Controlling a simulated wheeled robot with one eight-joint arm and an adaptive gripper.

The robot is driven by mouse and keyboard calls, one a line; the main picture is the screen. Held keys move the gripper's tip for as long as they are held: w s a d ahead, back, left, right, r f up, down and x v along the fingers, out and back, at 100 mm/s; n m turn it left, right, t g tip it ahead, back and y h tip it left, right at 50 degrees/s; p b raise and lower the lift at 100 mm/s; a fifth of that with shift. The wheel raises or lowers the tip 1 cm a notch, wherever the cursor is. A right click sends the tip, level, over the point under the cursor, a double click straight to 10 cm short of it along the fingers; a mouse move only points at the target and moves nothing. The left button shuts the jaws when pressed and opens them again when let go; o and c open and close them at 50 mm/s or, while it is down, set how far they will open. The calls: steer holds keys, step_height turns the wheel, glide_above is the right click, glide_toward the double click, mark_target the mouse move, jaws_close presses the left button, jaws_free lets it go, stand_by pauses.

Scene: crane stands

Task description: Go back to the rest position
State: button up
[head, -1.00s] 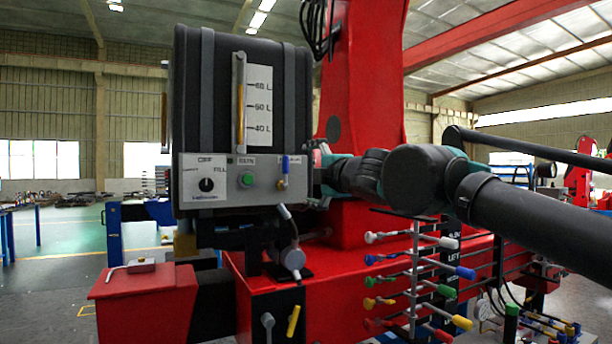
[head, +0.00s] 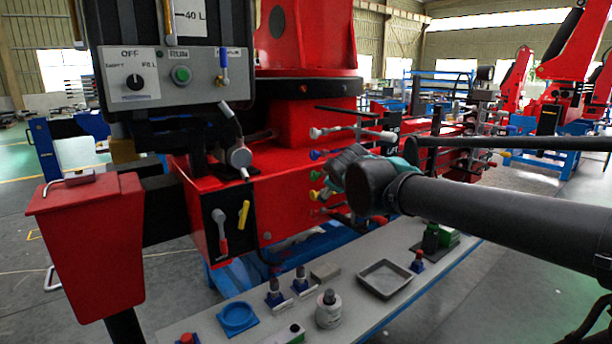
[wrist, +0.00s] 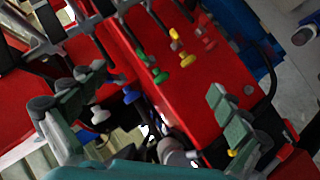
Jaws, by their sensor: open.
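My gripper shows in the wrist view (wrist: 155,82) with its two grey-green fingers spread wide and nothing between the tips. In the head view my arm comes in from the right, and my wrist covers most of the gripper. It stands in front of the red crane base (head: 300,135), near the row of coloured levers (head: 318,154). The wrist view shows the white (wrist: 100,115), blue (wrist: 131,95), green (wrist: 160,76) and yellow (wrist: 187,60) lever knobs beyond the fingers. I cannot tell how far they are from the fingers.
A control box (head: 185,100) with a green button hangs at the upper left. A red box (head: 90,230) stands at the lower left.

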steer(key=s+d+f+m+g+h, duration=0.15)
steer(key=s+d+f+m, duration=0.3)
steer(key=f, duration=0.55)
steer(key=s+d+f+m+g, duration=0.3)
steer(key=s+d+f, duration=0.2)
steer(key=f, duration=0.5)
steer(key=s+d+f+m+g+y, duration=0.1)
steer(key=s+f+m+g, duration=0.2)
steer(key=s+f, duration=0.8)
steer(key=shift+s+d+f+m+g, duration=0.25)
steer(key=shift+s+f+m+g, duration=0.15)
steer(key=shift+s+g, duration=0.25)
